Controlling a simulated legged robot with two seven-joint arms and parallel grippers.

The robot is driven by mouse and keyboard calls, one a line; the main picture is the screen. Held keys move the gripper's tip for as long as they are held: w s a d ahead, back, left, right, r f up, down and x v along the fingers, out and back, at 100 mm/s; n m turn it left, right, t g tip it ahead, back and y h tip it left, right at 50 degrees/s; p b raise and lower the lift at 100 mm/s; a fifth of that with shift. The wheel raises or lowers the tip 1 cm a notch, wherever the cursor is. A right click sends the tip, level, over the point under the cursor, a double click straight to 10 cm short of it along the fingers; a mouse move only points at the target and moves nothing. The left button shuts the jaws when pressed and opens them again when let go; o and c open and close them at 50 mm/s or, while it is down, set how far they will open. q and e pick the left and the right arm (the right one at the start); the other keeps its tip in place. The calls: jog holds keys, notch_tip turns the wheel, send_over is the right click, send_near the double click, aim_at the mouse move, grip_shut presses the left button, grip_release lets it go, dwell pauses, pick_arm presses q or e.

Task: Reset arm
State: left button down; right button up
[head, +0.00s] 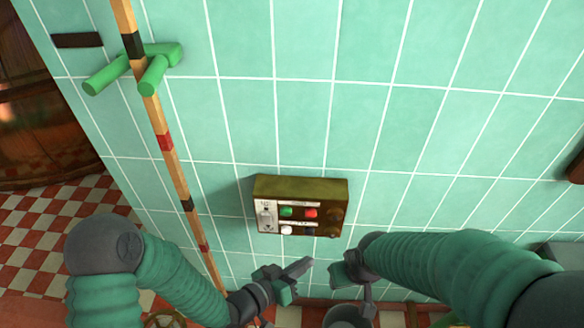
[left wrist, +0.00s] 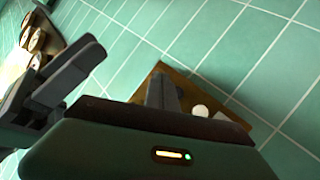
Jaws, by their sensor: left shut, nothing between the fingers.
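My left gripper (head: 300,268) is shut and empty in the head view, below the control box and apart from it. In the left wrist view its dark finger part (left wrist: 164,95) stands in front of part of the box. My right gripper (head: 345,278) is to the right of the left one, below the box; its fingers are too unclear to tell open from shut.
A brownish control box (head: 300,188) with green, red, white and dark buttons and a switch is on the tiled wall (head: 420,120). A striped pole (head: 165,140) leans by green pegs (head: 160,70). A copper kettle (head: 40,130) stands left on the checkered floor.

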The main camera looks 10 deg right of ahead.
pick_arm(q)
jog(key=w+a+r+n+g+y+p, duration=0.15)
jog(key=a+y, duration=0.35)
jog(key=a, duration=0.6)
jog(key=a+r+n+y+p, duration=0.15)
jog(key=a+y, duration=0.35)
jog(key=a, duration=0.7)
jog(key=s+a+r+n+g+y+p, duration=0.2)
jog(key=s+a+r, duration=0.3)
jog(key=s+a, duration=0.3)
jog(key=shift+s+r+n+g+y, duration=0.3)
jog(key=shift+s+n+g, duration=0.2)
jog(key=shift+n+g, duration=0.25)
jog(key=shift+s, duration=0.1)
